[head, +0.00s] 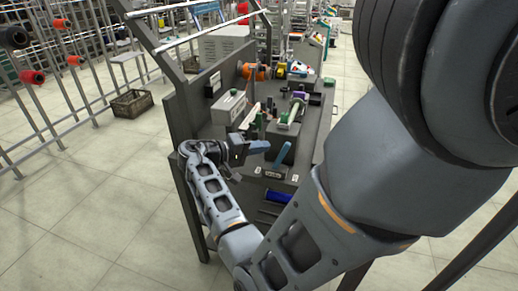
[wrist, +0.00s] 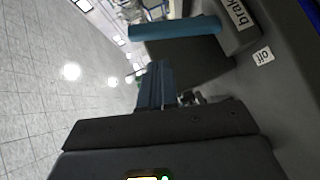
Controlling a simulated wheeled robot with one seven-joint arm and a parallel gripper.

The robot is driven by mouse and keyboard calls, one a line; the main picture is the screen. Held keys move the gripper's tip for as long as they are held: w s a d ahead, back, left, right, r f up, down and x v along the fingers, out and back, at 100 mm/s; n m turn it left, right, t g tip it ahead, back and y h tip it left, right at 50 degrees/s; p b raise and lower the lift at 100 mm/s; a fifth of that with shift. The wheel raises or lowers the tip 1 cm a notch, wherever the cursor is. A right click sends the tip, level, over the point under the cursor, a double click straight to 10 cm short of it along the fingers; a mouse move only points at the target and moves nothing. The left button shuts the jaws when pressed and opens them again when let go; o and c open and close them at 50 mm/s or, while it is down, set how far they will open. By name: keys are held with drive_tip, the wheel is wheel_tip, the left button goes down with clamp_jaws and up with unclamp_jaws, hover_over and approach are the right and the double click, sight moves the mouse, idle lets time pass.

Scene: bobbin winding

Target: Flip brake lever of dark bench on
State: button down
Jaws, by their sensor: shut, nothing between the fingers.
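The brake lever (head: 283,156) is a blue bar on a dark base at the near end of the dark bench (head: 184,112). In the head view it slants up and to the right. In the wrist view the lever (wrist: 178,30) reaches left from a base marked "brake" (wrist: 240,14), with an "off" label (wrist: 264,56) beside it. My gripper (head: 266,146) has blue fingers, shut and empty, just left of the lever's upper part. In the wrist view the gripper (wrist: 156,72) is below the lever, and a gap appears between them. No "on" label is readable.
A grey box (head: 229,107), a white-green roll (head: 292,110) and an orange spool (head: 256,72) stand farther back on the bench. A blue roll (head: 277,196) lies below the lever. Open tiled floor is left of the bench, with a basket (head: 131,103).

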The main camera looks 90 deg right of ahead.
drive_tip(key=b+v, duration=0.2)
drive_tip(key=v, duration=0.8)
drive_tip(key=shift+w+r, duration=0.15)
drive_tip(key=shift+r, duration=0.25)
drive_tip(key=shift+f, duration=0.1)
wheel_tip(320, 180, down, 8)
drive_tip(key=w+n+t+h, duration=0.1)
drive_tip(key=n+t+h, duration=0.6)
drive_tip(key=n+t, duration=0.45)
drive_tip(key=a+f+n+t+y, duration=0.25)
drive_tip(key=a+t, duration=0.25)
drive_tip(key=a, duration=0.3)
drive_tip(key=a+f+n+t+y, duration=0.2)
drive_tip(key=a+n+t+y, duration=0.1)
drive_tip(key=a+t, duration=0.35)
drive_tip(key=s+a+r+t+y, duration=0.1)
drive_tip(key=s+a+r+y, duration=0.15)
drive_tip(key=a, duration=0.55)
drive_tip(key=s+a+r+t+y, duration=0.15)
drive_tip(key=a+y, duration=0.25)
drive_tip(key=a, duration=0.5)
drive_tip(key=s+a+r+m+t+y, duration=0.2)
drive_tip(key=s+a+r, duration=0.3)
drive_tip(key=a+r, duration=0.3)
wheel_tip(320, 180, up, 3)
drive_tip(key=shift+s+f+m+t+y, duration=0.2)
drive_tip(key=shift+m+t+y, duration=0.1)
drive_tip(key=shift+t, duration=0.35)
